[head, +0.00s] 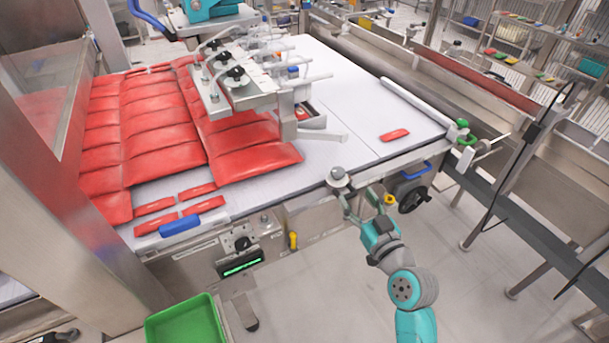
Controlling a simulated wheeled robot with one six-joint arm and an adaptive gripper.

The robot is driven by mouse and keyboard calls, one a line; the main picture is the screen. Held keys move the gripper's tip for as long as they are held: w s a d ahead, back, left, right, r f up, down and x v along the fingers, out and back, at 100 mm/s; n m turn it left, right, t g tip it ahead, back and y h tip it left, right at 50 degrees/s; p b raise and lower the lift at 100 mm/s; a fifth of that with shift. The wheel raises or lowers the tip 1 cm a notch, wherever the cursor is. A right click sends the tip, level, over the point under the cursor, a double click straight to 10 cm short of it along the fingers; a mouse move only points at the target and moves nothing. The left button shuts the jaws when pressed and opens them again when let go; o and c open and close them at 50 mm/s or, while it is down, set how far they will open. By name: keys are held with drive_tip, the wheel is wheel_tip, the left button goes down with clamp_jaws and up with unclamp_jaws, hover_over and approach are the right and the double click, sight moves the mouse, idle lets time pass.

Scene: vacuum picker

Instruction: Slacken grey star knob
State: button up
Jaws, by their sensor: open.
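A grey knob (338,174) stands at the front edge of the white table, right of its middle. It is small in the head view, and its star shape is hard to make out. My gripper (346,193) reaches up to it from the lower right, with its fingertips open just below and beside the knob. I cannot tell whether the fingers touch it or are around it. The underside of the knob and its mount are partly hidden by the fingers.
Red packs (160,135) cover the table's left side under the metal picker head (235,90). A black handwheel (413,198) and a yellow knob (389,199) are right of my gripper. A green crate (186,325) is at lower left. Floor at lower right is clear.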

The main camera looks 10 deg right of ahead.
sight(341, 176)
drive_tip(key=w, duration=0.3)
drive_tip(key=w+a, duration=0.1)
drive_tip(key=w, duration=0.3)
drive_tip(key=w+a, duration=0.1)
drive_tip(key=w, duration=0.2)
drive_tip(key=shift+w+a, duration=0.1)
drive_tip(key=shift+w, duration=0.1)
drive_tip(key=c, duration=1.2)
